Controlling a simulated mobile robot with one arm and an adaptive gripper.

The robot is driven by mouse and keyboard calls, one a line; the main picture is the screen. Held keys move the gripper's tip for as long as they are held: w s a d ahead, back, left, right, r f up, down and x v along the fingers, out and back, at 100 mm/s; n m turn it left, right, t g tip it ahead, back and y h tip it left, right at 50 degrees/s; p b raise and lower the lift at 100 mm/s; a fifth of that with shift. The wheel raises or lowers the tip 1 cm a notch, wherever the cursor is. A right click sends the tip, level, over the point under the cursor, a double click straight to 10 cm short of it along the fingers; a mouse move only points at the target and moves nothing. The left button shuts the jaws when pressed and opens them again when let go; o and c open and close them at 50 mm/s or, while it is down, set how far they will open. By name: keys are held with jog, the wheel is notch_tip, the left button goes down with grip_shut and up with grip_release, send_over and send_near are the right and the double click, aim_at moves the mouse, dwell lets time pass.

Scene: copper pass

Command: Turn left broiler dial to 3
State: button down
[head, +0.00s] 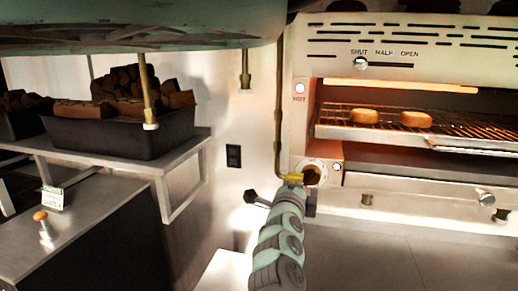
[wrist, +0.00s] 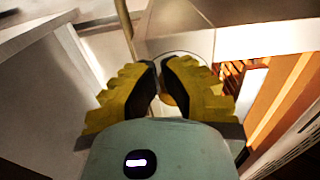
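The left broiler dial (head: 313,174) is a brass knob on a round white plate, low on the left of the broiler front. My gripper (head: 295,178) has yellow fingers with black pads and is right at the dial, covering part of its left side. In the wrist view the pads of my gripper (wrist: 158,82) are close together, one on each side of the brass dial (wrist: 168,98). They appear shut on it. The marks around the plate are mostly hidden or too small to read, so the setting cannot be told.
The broiler rack (head: 385,133) above holds two round pieces of food under a glowing element. A vertical brass pipe (head: 279,105) runs just left of the dial. A black tray of wood (head: 120,135) stands on a shelf at left. A teal hood (head: 130,30) hangs overhead.

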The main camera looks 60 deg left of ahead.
aim_at(303, 170)
jog(key=shift+w+d+r+p, duration=0.3)
jog(key=shift+w+d+p, duration=0.15)
jog(key=shift+p, duration=0.4)
dwell(1.1)
jog(key=shift+r, duration=0.25)
jog(key=shift+r+p, duration=0.65)
jog(key=shift+p, duration=0.2)
jog(key=shift+d+r+p, duration=0.1)
jog(key=shift+r+p, duration=0.15)
jog(key=shift+p, duration=0.05)
jog(key=shift+w+d, duration=0.1)
jog(key=shift+d, duration=0.05)
